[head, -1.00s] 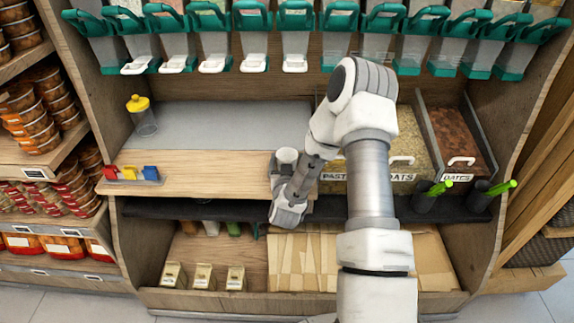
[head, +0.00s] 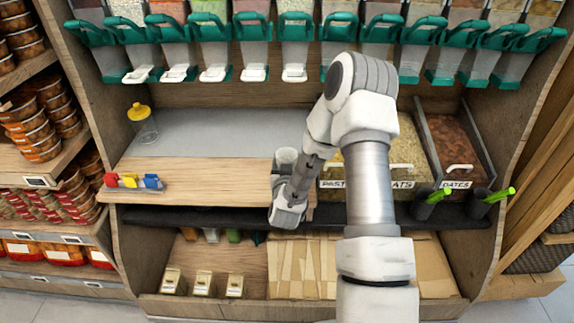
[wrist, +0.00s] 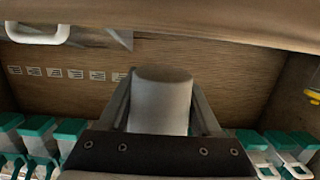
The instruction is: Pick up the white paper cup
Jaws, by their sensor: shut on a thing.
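The white paper cup (head: 286,156) shows in the head view near the right end of the light wooden counter, partly hidden by my forearm and wrist. In the wrist view the white cup (wrist: 161,101) sits between the two fingers of my gripper (wrist: 162,108). The fingers are along its left and right sides, and my gripper is shut on it. In the head view my wrist is below the cup, in front of the counter's edge, and the fingers are mostly hidden. I cannot tell from the head view how far the cup is above the counter.
A yellow-lidded jar (head: 142,122) stands on the grey surface at the left. A holder with coloured clips (head: 137,181) sits at the counter's left end. Food bins (head: 457,150) lie to the right. A row of dispensers (head: 296,45) hangs above. The counter's middle is clear.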

